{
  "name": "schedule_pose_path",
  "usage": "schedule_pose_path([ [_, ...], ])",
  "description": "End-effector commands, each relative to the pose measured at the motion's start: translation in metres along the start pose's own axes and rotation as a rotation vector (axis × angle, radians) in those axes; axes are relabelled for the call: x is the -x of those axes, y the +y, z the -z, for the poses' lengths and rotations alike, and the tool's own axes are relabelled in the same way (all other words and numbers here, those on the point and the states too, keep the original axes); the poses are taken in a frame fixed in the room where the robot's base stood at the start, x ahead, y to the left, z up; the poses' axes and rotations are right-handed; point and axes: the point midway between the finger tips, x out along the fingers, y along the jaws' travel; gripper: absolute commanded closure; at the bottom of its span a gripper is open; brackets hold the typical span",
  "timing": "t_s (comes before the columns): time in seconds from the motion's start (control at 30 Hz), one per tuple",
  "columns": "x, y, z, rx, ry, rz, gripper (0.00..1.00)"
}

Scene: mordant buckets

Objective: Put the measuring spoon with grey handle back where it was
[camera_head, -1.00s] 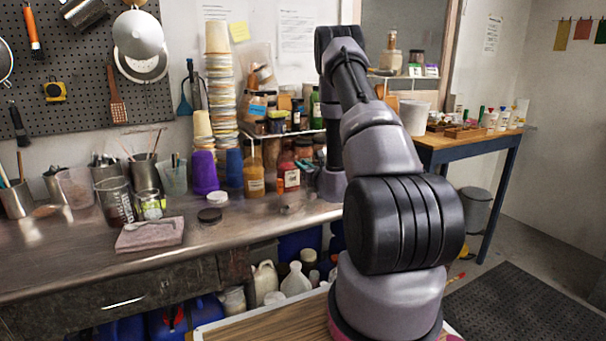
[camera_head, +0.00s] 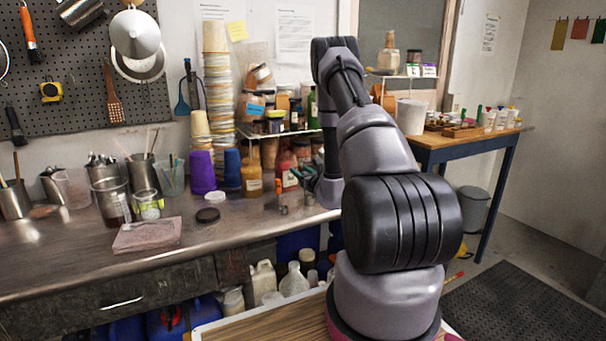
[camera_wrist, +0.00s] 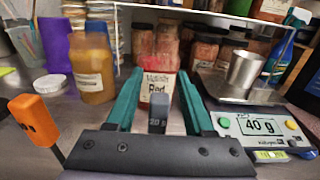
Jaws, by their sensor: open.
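My gripper (camera_wrist: 158,88) is open, its two teal fingers apart in the wrist view. A grey upright piece marked "20 g" (camera_wrist: 157,113) stands between the fingers; it looks like the grey handle of the measuring spoon, and I see a gap on each side of it. Its lower part is hidden behind the gripper's dark bar. In the head view my gripper (camera_head: 296,180) is small at the bench's right end, and the spoon cannot be made out.
An orange handle (camera_wrist: 35,120) stands left of my gripper. A scale (camera_wrist: 262,127) reading 40 g, with a metal cup (camera_wrist: 243,68) on it, is at the right. A yellow-brown jar (camera_wrist: 92,68) and a white lid (camera_wrist: 50,84) are at the left. A shelf edge (camera_wrist: 215,14) runs above.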

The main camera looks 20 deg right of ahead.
Motion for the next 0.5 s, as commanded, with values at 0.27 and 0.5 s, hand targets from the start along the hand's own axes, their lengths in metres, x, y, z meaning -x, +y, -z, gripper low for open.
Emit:
schedule_pose_path([
  [0.27,0.037,-0.001,-0.002,-0.002,0.003,0.002,0.47],
  [0.5,0.088,-0.001,-0.001,-0.002,0.003,0.003,0.47],
])
